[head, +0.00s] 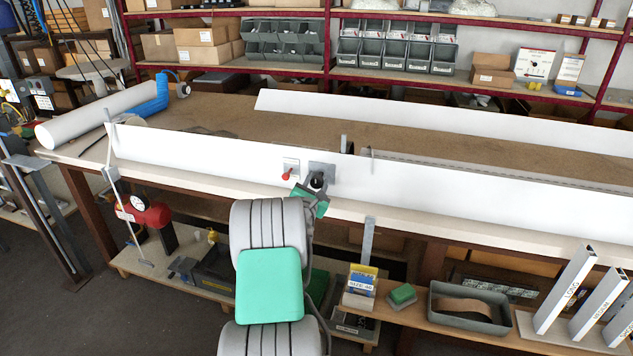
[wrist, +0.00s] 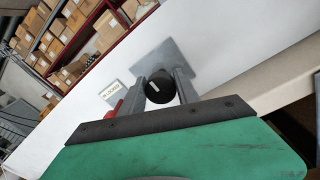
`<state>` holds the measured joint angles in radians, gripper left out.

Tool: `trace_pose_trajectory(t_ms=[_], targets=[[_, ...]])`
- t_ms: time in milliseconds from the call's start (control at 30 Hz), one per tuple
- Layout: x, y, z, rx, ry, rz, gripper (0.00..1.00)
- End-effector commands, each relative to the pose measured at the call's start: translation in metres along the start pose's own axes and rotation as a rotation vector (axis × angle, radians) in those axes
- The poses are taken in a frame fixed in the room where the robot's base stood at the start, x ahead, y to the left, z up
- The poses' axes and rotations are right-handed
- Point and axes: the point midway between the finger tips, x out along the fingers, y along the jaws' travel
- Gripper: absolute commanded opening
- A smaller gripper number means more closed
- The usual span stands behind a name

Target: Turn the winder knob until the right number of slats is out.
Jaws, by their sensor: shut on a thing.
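The black winder knob (head: 318,181) sits on a grey plate (head: 322,168) on the white front panel (head: 220,160) of the bench. My gripper (head: 316,185) is shut on the knob. In the wrist view the knob (wrist: 160,88) has a pale line on its face, and the two grey fingers of my gripper (wrist: 161,90) flank it. A red knob or lever (head: 287,174) on a small pale plate is just left of it; part of it shows in the wrist view (wrist: 114,108). I cannot make out separate slats or count any.
White bars (head: 565,290), one marked LONG, lean at lower right. A grey tray (head: 470,308) and small boxes (head: 361,288) stand on the low shelf. A white roll (head: 95,115) lies at the bench's left end. Shelves with bins (head: 395,50) stand behind.

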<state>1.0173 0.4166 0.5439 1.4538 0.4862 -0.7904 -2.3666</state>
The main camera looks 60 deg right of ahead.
Motion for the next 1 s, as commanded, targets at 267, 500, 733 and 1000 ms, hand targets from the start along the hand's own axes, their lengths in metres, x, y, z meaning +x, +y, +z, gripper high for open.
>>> trace_pose_trajectory(t_ms=[267, 500, 733, 1000], targets=[[0.000, -0.002, 0.000, -0.004, -0.001, -0.003, 0.00], [0.000, 0.000, 0.000, -0.002, 0.000, -0.001, 0.54], [0.000, 0.001, -0.001, -0.001, 0.001, 0.000, 0.58], [-0.029, 0.001, -0.002, -0.001, 0.004, 0.003, 0.58]])
